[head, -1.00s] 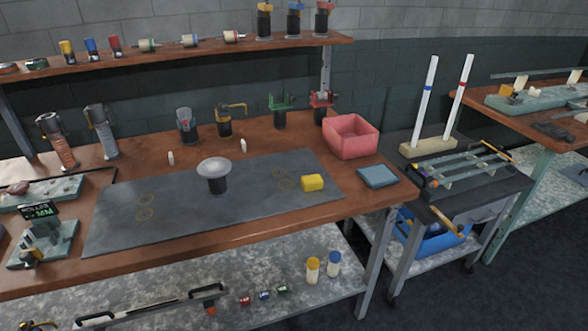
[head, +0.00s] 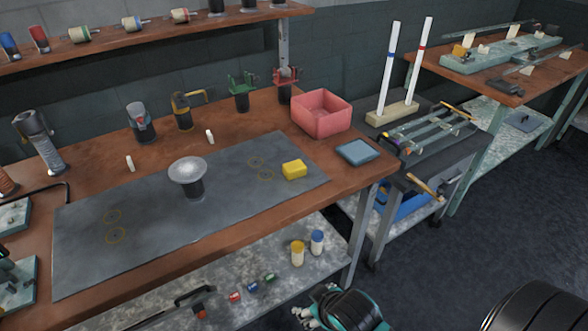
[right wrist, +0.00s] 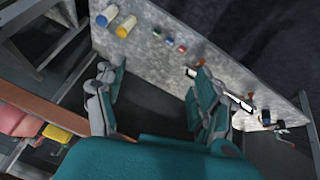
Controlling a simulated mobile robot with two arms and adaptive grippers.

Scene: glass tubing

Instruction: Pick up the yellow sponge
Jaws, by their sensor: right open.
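The yellow sponge (head: 294,170) is a small block lying on the right part of the grey mat (head: 90,250), on the wooden workbench. It also shows at the left of the right wrist view (right wrist: 57,133). My right gripper (head: 310,314) is at the bottom of the head view, in front of the bench and well apart from the sponge. In the right wrist view its two fingers (right wrist: 157,85) are spread wide with nothing between them. My left gripper is in neither view.
A pink bin (head: 322,115) and a blue-grey pad (head: 357,152) are near the sponge. A black stand with a pale dish (head: 187,168) is left of it. The lower shelf holds a yellow jar (head: 297,253) and a blue-capped jar (head: 317,242). The mat around the sponge is clear.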

